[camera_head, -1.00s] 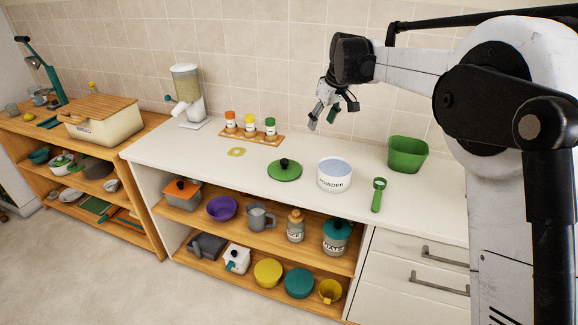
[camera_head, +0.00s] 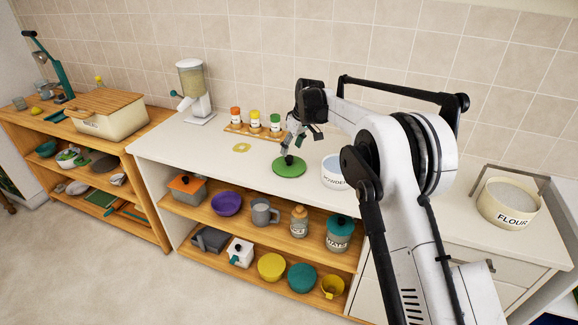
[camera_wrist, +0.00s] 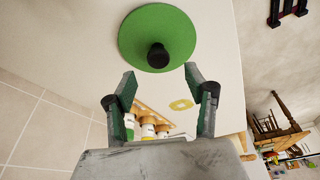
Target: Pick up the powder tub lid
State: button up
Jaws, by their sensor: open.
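The powder tub lid (camera_head: 283,168) is a green disc with a black knob, lying flat on the white counter. In the wrist view the lid (camera_wrist: 150,28) is at the top centre, with its knob pointing toward the space between my fingers. My gripper (camera_head: 298,143) is just above the lid, close to the knob. It is open and empty, and both fingers (camera_wrist: 160,85) show apart in the wrist view. I cannot tell whether a finger touches the knob. The white powder tub (camera_head: 333,172) stands right of the lid, partly hidden by my arm.
A wooden rack with several spice jars (camera_head: 255,128) stands behind the lid. A yellow ring (camera_head: 241,147) lies on the counter to its left. A white dispenser (camera_head: 195,95) is farther left, and a flour tub (camera_head: 508,203) is at the right. The counter's front edge is near the lid.

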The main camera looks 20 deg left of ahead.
aim_at(289, 157)
jog(key=shift+d+p+x, duration=0.2)
jog(key=shift+p+x, duration=0.35)
jog(key=shift+x, duration=2.75)
grip_shut()
